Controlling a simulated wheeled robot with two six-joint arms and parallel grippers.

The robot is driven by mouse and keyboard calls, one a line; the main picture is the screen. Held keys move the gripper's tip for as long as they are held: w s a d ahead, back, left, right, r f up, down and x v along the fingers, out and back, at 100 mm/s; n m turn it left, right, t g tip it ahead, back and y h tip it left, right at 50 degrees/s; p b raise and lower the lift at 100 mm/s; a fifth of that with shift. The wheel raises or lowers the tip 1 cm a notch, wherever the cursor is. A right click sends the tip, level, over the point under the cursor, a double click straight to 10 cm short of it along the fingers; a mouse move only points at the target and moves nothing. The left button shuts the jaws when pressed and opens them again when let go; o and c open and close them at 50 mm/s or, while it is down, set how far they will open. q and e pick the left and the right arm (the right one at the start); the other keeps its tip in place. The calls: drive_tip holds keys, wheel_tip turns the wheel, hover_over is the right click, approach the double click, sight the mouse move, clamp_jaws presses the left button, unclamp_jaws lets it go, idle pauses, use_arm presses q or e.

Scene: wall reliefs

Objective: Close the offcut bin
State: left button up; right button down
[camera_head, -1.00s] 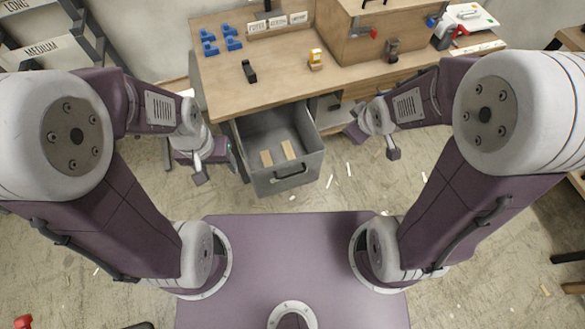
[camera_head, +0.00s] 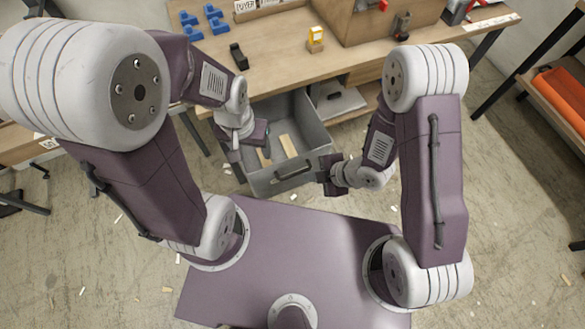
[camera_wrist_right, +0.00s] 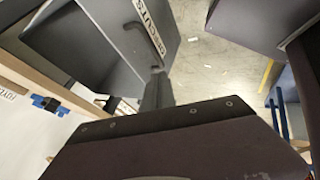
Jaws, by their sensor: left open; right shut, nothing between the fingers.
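The offcut bin (camera_head: 318,132) is a grey drawer-like box pulled out from under the workbench, with light wood strips inside. Its front has a dark handle (camera_head: 293,170). In the right wrist view the bin's front panel (camera_wrist_right: 172,28) carries an offcuts label, with the handle beside it. My right gripper (camera_head: 326,176) is shut and empty at the bin's front right corner, close to the handle; I cannot tell if it touches. Its shut fingers also show in the wrist view (camera_wrist_right: 157,88). My left gripper (camera_head: 236,165) is open by the bin's left side, partly hidden by its wrist.
The workbench (camera_head: 285,50) stands behind, with blue blocks (camera_head: 213,16), a black item (camera_head: 238,56), a yellow item (camera_head: 315,38) and a wooden cabinet (camera_head: 385,18) on it. A shelf with an orange item (camera_head: 565,88) is at right. Scraps lie on the floor.

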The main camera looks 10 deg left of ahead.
sight(283, 168)
drive_tip(key=x, duration=0.3)
drive_tip(key=w+x, duration=0.1)
drive_tip(key=x, duration=0.2)
drive_tip(key=w+r+x, duration=0.1)
drive_tip(key=x, duration=0.2)
drive_tip(key=shift+a+f, duration=0.1)
drive_tip(key=shift+a, duration=0.35)
use_arm(q)
drive_tip(key=shift+f, duration=1.05)
use_arm(e)
drive_tip(key=shift+w+a, duration=0.4)
drive_tip(key=shift+w, duration=0.15)
